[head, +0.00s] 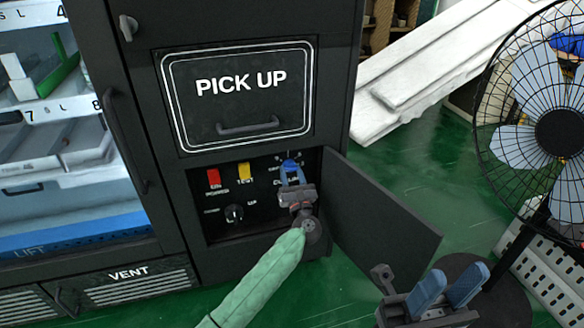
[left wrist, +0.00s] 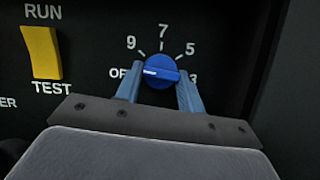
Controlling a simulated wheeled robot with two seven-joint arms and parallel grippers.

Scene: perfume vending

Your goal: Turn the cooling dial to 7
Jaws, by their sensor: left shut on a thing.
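The blue cooling dial (left wrist: 162,72) sits on the black control panel (left wrist: 225,40), with 9, 7, 5, 3 and a partly hidden OFF label around it. Its white mark is on the left side and points toward OFF; 7 is straight above. My left gripper (head: 292,174) is shut on the dial, with one blue finger on each side of it in the left wrist view (left wrist: 160,88). In the head view the fingers partly hide the dial (head: 290,164). My right gripper (head: 446,287) is open and empty at the lower right.
A red switch (head: 213,177), a yellow RUN/TEST switch (head: 244,171) and a black knob (head: 234,213) share the panel. The open black door (head: 385,215) stands right of the compartment. The PICK UP flap (head: 240,95) is above. A fan (head: 556,130) stands at the right.

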